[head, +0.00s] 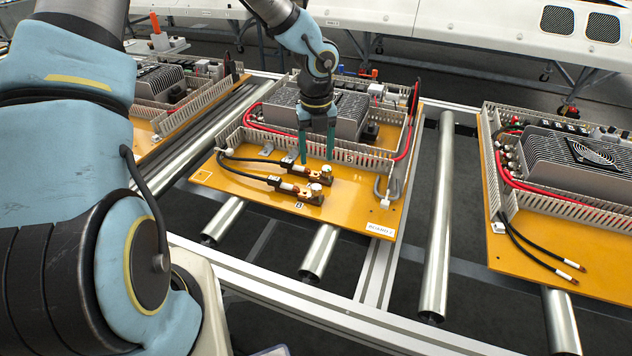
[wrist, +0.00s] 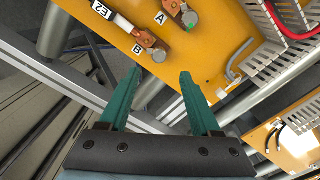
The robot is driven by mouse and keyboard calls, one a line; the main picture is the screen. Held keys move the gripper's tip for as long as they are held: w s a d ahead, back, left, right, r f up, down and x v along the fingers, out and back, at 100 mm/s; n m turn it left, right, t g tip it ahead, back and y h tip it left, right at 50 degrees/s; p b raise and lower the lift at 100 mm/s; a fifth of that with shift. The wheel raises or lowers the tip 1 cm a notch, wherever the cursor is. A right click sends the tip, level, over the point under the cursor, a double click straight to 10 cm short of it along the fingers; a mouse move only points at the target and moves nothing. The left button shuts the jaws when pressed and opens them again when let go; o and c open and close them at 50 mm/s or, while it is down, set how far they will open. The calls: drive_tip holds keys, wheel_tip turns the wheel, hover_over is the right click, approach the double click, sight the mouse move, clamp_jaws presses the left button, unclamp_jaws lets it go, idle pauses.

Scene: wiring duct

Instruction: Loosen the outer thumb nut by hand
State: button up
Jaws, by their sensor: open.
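Two silver round thumb nuts sit on copper terminals on the orange board (head: 225,190). The outer thumb nut (head: 316,188), nearer the board's front edge, is beside the letter B; it also shows in the wrist view (wrist: 158,55). The inner thumb nut (head: 326,168) is beside the letter A in the wrist view (wrist: 190,19). My gripper (head: 317,160) has teal fingers pointing down, apart and empty, above and behind the terminals. In the wrist view my gripper (wrist: 160,72) has the outer nut just beyond its fingertips.
A slotted grey wiring duct (head: 362,158) and a finned grey unit (head: 345,115) stand behind the terminals. A red cable (head: 412,125) bends over the right side. Another orange board (head: 530,240) lies to the right, past a metal roller (head: 438,220). The board's front left is clear.

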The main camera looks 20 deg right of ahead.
sight(316, 185)
wheel_tip(316, 185, down, 10)
drive_tip(key=shift+r+p, duration=0.15)
drive_tip(key=shift+p, duration=0.5)
clamp_jaws()
